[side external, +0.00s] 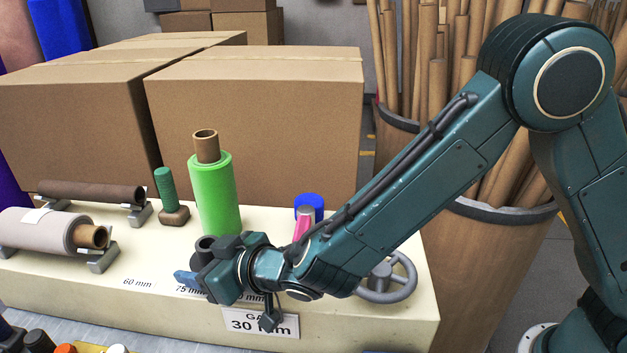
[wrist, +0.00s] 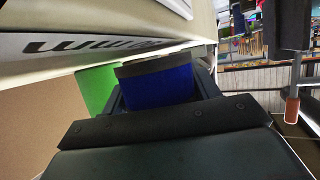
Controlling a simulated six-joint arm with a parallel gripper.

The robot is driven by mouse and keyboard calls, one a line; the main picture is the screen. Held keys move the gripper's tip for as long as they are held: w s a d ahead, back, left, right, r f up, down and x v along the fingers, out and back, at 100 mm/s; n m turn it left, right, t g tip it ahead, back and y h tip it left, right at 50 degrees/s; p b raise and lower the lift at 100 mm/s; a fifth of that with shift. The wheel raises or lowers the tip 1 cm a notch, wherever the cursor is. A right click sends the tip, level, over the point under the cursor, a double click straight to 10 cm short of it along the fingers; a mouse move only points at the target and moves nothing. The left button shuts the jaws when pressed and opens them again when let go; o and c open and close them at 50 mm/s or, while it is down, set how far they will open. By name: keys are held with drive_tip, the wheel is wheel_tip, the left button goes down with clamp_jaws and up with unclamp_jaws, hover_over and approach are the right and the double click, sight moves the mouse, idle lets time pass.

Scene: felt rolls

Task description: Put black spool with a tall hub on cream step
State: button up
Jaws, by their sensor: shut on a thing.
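My gripper (side external: 222,272) is shut on a dark-rimmed blue thing, which appears to be the black spool (side external: 207,243) with blue material on it. In the side view its dark round upper part stands above the jaws, and a bit of blue shows at their left. The wrist view shows the blue body and dark edge of the spool (wrist: 158,84) between the jaws; its far side is hidden. The cream step (side external: 400,318) is a long block running across the side view. My gripper is over or in front of its front edge; I cannot tell whether the spool touches it.
On the step are a tall green roll (side external: 214,195), a green-handled stamp (side external: 168,197), a grey roll (side external: 45,229) on stands, a brown roll (side external: 90,193), a blue roll (side external: 309,205) and a grey handwheel (side external: 388,278). Cardboard boxes (side external: 255,120) stand behind. Free step top lies left of my gripper.

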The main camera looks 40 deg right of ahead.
drive_tip(key=shift+f, duration=0.4)
idle(0.3)
drive_tip(key=o, duration=1.4)
drive_tip(key=v, duration=1.4)
drive_tip(key=shift+w, duration=0.1)
